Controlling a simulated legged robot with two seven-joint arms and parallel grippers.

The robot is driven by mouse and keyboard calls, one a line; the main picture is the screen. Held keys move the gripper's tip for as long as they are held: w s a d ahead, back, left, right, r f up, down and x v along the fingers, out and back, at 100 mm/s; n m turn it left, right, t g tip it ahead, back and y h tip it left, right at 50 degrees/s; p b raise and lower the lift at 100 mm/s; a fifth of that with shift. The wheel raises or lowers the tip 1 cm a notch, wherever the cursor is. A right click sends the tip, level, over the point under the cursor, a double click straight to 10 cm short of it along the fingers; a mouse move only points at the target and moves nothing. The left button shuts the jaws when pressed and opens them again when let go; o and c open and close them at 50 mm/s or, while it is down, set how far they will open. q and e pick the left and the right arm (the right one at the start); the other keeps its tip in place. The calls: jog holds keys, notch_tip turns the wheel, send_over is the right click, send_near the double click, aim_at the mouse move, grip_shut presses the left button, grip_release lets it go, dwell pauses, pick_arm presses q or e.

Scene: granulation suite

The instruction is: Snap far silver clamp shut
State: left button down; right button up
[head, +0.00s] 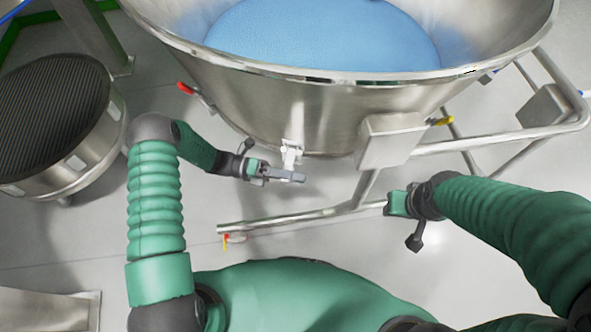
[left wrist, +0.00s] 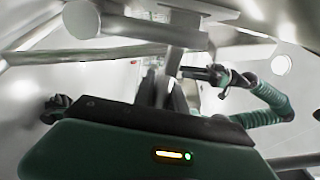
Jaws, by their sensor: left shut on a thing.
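A silver clamp (head: 291,150) hangs on the front wall of the large steel bowl (head: 300,110), below its rim. My left gripper (head: 292,177) is at the clamp's lower end, shut on it. In the left wrist view, the clamp's pale metal bar (left wrist: 175,58) runs down to the dark fingers (left wrist: 163,92). The fingers hide the held part, and I cannot tell whether the clamp is latched. My right gripper (head: 393,204) is apart from the bowl, over the floor to the right; its fingers are too small to read.
Blue material (head: 325,35) fills the bowl. A red handle (head: 186,88) and a yellow handle (head: 441,121) flank the clamp. A steel box (head: 390,140) and frame tube (head: 300,216) lie close to my grippers. A round ribbed unit (head: 55,110) stands left.

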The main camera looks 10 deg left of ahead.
pick_arm(q)
jog(key=shift+s+r+n+p, duration=0.1)
jog(key=shift+r+n+p, duration=0.7)
jog(key=shift+n+p, duration=0.55)
jog(key=c, duration=1.4)
grip_release()
jog(key=shift+o, duration=0.2)
jog(key=a, duration=1.7)
jog(key=shift+w, duration=0.45)
